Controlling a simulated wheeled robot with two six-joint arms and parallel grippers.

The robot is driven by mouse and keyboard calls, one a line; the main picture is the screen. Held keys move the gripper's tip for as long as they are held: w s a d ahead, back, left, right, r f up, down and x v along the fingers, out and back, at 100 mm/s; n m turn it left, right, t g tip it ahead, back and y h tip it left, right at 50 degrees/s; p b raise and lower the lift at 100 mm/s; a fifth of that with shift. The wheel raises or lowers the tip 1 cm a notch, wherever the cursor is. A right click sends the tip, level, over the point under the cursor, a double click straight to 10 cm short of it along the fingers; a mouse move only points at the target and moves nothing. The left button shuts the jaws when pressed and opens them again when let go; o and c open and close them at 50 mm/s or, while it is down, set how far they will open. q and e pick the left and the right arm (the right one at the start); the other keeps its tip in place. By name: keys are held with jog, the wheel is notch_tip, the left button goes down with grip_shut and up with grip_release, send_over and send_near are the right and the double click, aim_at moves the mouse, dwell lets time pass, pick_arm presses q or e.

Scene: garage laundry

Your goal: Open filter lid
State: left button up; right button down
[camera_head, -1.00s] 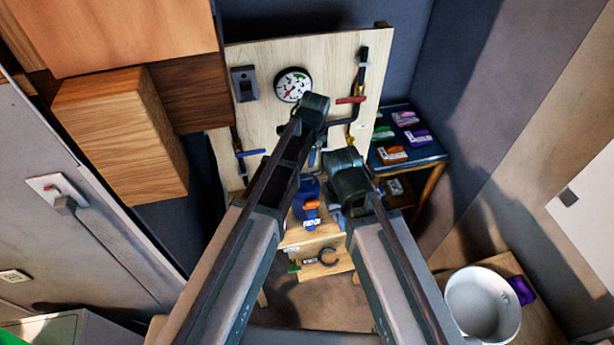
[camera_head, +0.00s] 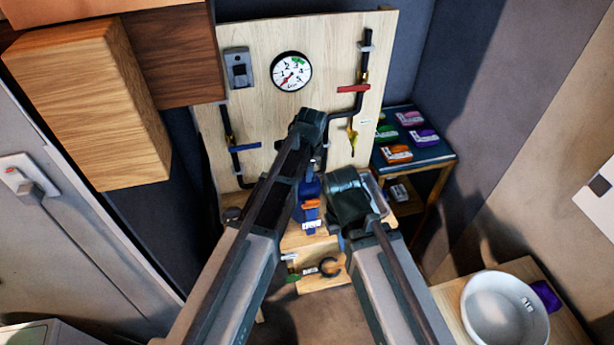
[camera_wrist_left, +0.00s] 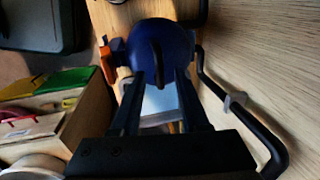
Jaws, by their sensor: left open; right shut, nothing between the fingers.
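The blue filter housing (camera_head: 309,188) stands at the foot of the upright board, partly hidden by my arms, with an orange clip (camera_head: 311,204) on its front. In the left wrist view its rounded blue lid (camera_wrist_left: 176,38) has a dark raised handle (camera_wrist_left: 157,62), and the orange clip (camera_wrist_left: 107,62) is at its left side. My left gripper (camera_wrist_left: 162,76) is open, its fingers at the lid with the handle's lower end between them. Whether they touch it is unclear. My right gripper (camera_head: 348,200) is shut and empty, just right of the housing, its fingertips mostly hidden.
The board (camera_head: 330,50) carries a gauge (camera_head: 291,72), a red-handled valve (camera_head: 353,88) and a blue-handled valve (camera_head: 245,147). A side table (camera_head: 430,156) with several coloured packs stands right. A white pot (camera_head: 505,308) is lower right. Wooden cabinets (camera_head: 90,110) overhang at left.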

pick_arm(q)
grip_shut()
dwell(1.5)
